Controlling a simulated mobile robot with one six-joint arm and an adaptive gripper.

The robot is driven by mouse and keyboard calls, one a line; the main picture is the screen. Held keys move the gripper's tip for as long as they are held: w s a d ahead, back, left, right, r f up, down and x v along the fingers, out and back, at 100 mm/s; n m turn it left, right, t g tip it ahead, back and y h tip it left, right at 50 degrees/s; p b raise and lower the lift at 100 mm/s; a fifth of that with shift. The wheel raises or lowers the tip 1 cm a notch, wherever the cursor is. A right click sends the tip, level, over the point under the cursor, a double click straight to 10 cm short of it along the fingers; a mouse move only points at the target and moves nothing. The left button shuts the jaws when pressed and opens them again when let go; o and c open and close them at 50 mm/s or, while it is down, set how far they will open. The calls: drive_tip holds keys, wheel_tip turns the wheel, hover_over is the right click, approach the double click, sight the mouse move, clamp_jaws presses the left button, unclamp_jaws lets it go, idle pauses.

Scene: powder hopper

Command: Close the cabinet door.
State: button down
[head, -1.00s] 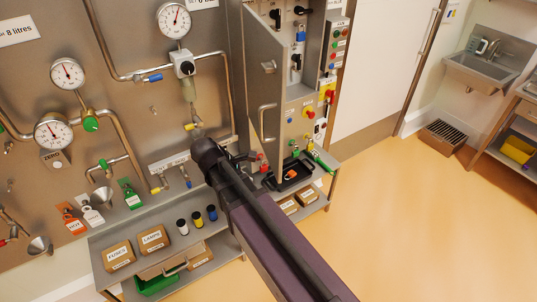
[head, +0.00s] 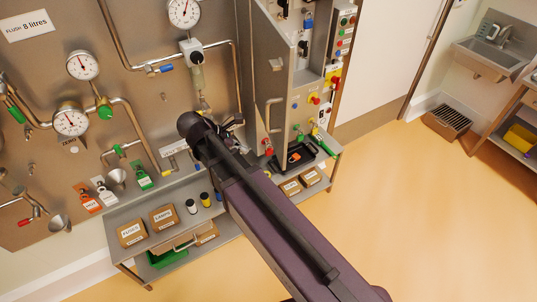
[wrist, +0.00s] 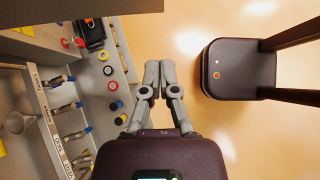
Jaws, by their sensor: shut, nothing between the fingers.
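The cabinet door (head: 272,88) is a grey metal panel with a bar handle (head: 271,115). It stands open, swung out from the cabinet (head: 312,75), whose switches and coloured buttons show to its right. My gripper (head: 238,121) is left of the door in the head view, partly hidden by my dark wrist, with no clear contact with the door. In the wrist view my gripper (wrist: 151,75) has its fingers together with nothing between them, above the shelf edge and floor. I cannot identify the door in the wrist view.
A panel with gauges (head: 71,121) and pipes lies to the left. A sink (head: 488,55) stands at the far right. The floor (head: 425,215) is clear.

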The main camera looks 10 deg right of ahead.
drive_tip(key=shift+f, duration=0.1)
drive_tip(key=b, duration=0.7)
approach(282, 159)
wheel_tip(282, 159, down, 4)
drive_tip(key=d, duration=0.3)
drive_tip(key=shift+d+f, duration=0.25)
drive_tip(key=shift+d, duration=0.6)
